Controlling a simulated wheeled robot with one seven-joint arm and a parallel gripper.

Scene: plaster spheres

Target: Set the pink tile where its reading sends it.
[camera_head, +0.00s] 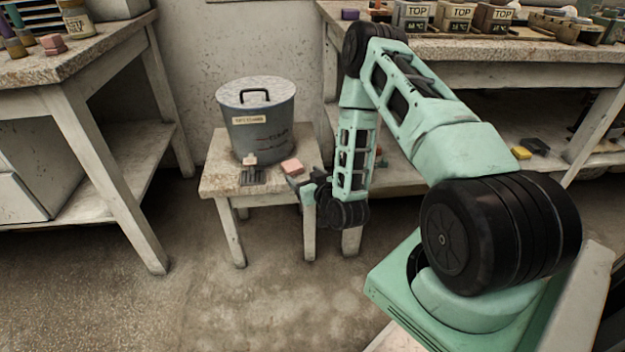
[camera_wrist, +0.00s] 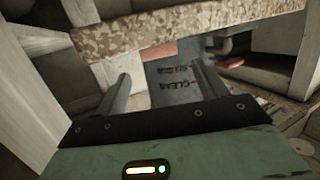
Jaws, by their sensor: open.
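A pink tile (camera_head: 291,167) lies near the right front edge of a low stone-topped table (camera_head: 222,181) in the head view. A pink patch, probably the tile (camera_wrist: 158,50), also shows beyond my fingers in the wrist view. My gripper (camera_head: 297,186) is at that table's right front corner, close to the tile. In the wrist view its two fingers (camera_wrist: 160,76) stand apart with nothing visibly held. A grey lidded bin (camera_head: 262,125) with a cream label stands behind the tile. Dark upside-down lettering on a grey surface shows between my fingers. I cannot read the tile's reading.
A small cream block (camera_head: 250,159) and a dark slotted piece (camera_head: 252,177) are left of the tile. Boxes marked TOP (camera_head: 455,17) stand on the back bench (camera_head: 480,47). Another pink block (camera_head: 52,45) is on the left bench. Open floor lies in front.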

